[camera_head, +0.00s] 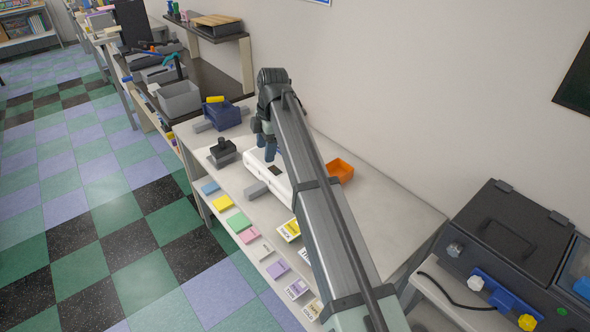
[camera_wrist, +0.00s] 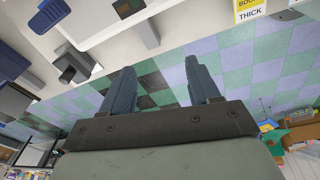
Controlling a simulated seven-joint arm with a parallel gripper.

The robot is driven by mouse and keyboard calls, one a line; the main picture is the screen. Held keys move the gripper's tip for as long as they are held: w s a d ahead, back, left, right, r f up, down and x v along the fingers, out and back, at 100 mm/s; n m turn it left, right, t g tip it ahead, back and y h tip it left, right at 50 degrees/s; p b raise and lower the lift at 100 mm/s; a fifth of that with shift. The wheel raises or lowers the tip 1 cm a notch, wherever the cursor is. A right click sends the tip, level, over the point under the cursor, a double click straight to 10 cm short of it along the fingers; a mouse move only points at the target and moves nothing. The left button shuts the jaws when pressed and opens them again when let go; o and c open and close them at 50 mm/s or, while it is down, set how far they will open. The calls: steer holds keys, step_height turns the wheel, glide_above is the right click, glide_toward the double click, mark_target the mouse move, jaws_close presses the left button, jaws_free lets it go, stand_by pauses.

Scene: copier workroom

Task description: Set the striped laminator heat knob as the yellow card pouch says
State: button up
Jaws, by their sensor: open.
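My gripper (camera_head: 265,146) is open and empty, above the back of the workbench beside a white machine (camera_head: 283,184). In the wrist view the two fingers of my gripper (camera_wrist: 156,68) stand apart with only floor between them. The white machine, which may be the laminator, is partly hidden by my arm; it also shows at the top of the wrist view (camera_wrist: 90,14). A yellow-topped card (camera_head: 289,230) lies at the bench's front edge; in the wrist view this card (camera_wrist: 250,10) reads "THICK" below. I cannot make out a striped knob.
A black device (camera_head: 222,153), a dark blue device (camera_head: 222,113) and an orange tray (camera_head: 341,170) stand on the bench. A dark machine (camera_head: 508,240) with several knobs stands at right.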

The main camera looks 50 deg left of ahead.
steer(key=w+d+r+m+t+h, duration=0.1)
steer(key=w+d+r, duration=0.25)
steer(key=w, duration=0.45)
steer(key=f, duration=1.3)
steer(key=shift+s+d+f, duration=0.2)
steer(key=shift+d+f, duration=0.05)
steer(key=shift+f, duration=0.15)
steer(key=c, duration=1)
steer(key=shift+c, duration=0.2)
